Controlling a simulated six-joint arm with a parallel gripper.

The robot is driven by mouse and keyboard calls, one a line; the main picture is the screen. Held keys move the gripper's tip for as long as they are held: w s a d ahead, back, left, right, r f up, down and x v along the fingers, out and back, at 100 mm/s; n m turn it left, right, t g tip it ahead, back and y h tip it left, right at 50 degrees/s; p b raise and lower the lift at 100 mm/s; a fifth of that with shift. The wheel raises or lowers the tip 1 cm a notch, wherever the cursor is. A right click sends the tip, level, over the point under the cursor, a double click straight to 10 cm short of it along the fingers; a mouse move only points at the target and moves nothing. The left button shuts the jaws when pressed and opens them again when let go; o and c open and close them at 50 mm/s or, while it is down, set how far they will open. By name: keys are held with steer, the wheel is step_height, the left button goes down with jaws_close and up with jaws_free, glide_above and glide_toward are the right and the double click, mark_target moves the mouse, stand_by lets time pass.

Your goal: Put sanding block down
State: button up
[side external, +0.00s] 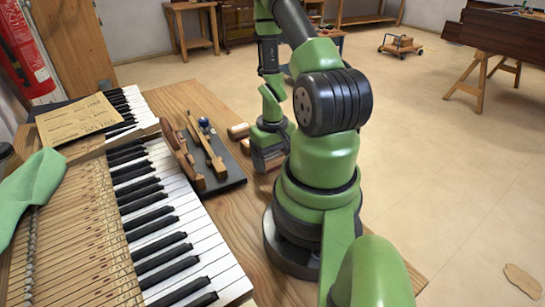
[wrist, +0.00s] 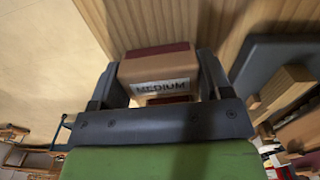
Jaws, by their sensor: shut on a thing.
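The sanding block (wrist: 158,67) is a tan block with a dark red face and a label reading "MEDIUM". In the wrist view it sits between the two dark fingers of my gripper (wrist: 160,75), which is shut on it. In the side view my gripper (side external: 268,158) is low over the right part of the wooden table (side external: 222,231), near its far right edge, and the block is mostly hidden there. I cannot tell whether the block touches the table.
Small wood blocks (side external: 239,130) lie just left of my gripper. A dark mat (side external: 232,174) with wooden tools is further left, beside the piano keyboard (side external: 170,215). A green cloth (side external: 30,190) and a paper note (side external: 78,119) lie on the left. Bare floor lies beyond the table's right edge.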

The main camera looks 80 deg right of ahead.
mark_target(272, 155)
steer(key=o, duration=0.9)
steer(key=shift+f, duration=0.1)
step_height(272, 155, up, 12)
steer(key=w+a+r+n+t+h, duration=0.1)
steer(key=w+a+r+n+t, duration=0.15)
steer(key=w+a+r, duration=0.65)
steer(key=s+a+r+t+y, duration=0.1)
steer(key=a+r, duration=0.2)
steer(key=a, duration=0.1)
steer(key=s+a+r+n+t+y, duration=0.1)
steer(key=s+a+r+t, duration=0.1)
steer(key=a+r, duration=0.1)
steer(key=s+a+r+n+t+y, duration=0.1)
steer(key=s+a+r, duration=0.1)
steer(key=a+r, duration=0.2)
steer(key=shift+s+a+n+t, duration=0.25)
steer(key=shift+a+t, duration=0.1)
steer(key=shift+a, duration=0.3)
